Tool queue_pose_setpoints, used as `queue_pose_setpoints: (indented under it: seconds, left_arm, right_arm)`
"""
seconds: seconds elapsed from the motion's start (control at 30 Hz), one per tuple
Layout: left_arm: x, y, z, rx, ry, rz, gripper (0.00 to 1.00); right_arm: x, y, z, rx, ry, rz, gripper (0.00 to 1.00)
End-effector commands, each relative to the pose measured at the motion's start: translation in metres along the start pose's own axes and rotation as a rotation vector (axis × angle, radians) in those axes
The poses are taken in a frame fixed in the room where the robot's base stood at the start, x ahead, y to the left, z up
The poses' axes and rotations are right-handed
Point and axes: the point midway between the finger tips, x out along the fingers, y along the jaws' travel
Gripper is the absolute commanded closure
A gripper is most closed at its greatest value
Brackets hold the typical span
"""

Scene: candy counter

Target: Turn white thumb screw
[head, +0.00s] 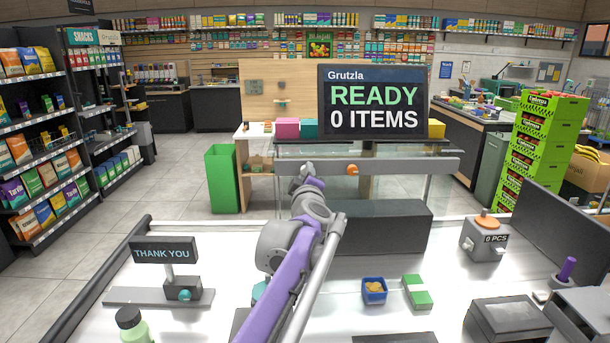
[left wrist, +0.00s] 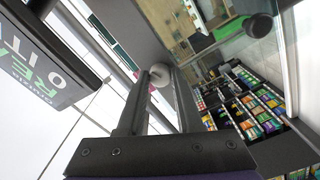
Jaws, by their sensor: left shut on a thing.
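My left gripper (head: 306,174) reaches up the middle of the head view to the grey bar (head: 405,165) below the display. In the left wrist view my left gripper (left wrist: 159,82) has its two fingers on either side of a round white knob, which looks like the white thumb screw (left wrist: 160,74). The fingers are shut on it. In the head view the screw cannot be made out behind the gripper. An orange knob (head: 352,169) sits on the bar to the right of the gripper. My right gripper is not in view.
The display (head: 373,102) reading "READY 0 ITEMS" stands just above the bar. A dark box (head: 385,228) stands below the bar. A blue bin (head: 374,291), a green block (head: 416,292) and a "THANK YOU" sign (head: 164,250) stand on the white counter.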

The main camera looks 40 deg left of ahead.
Motion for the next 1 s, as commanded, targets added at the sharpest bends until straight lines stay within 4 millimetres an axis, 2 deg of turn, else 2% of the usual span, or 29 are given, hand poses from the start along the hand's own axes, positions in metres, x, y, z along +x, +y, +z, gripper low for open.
queue_pose_setpoints:
  seconds: [0.13,0.47,0.6,0.63,0.67,0.7,1.0]
  left_arm:
    - [0.0002,-0.0012,0.0009,0.146,-0.001,0.000,1.00]
    - [0.0001,-0.0003,0.0004,0.183,-0.001,0.000,1.00]
    - [0.0001,-0.0017,0.0013,0.312,-0.001,0.000,1.00]
    - [0.0002,-0.0010,0.0009,0.317,-0.001,0.000,0.62]
    - [0.0002,-0.0004,0.0006,0.314,-0.001,0.000,0.57]
    - [0.0001,-0.0002,0.0004,0.312,-0.001,0.000,0.54]
    - [-0.0016,-0.0001,0.0002,0.310,0.000,0.000,0.54]
  right_arm:
    - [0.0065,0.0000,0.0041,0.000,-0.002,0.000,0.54]
    - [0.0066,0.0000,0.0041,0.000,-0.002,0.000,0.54]
    - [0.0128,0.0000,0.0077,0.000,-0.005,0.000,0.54]
    - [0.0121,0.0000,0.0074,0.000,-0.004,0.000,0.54]
    - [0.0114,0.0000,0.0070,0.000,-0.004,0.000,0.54]
    - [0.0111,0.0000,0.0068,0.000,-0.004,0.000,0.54]
    - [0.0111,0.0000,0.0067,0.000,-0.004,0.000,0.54]
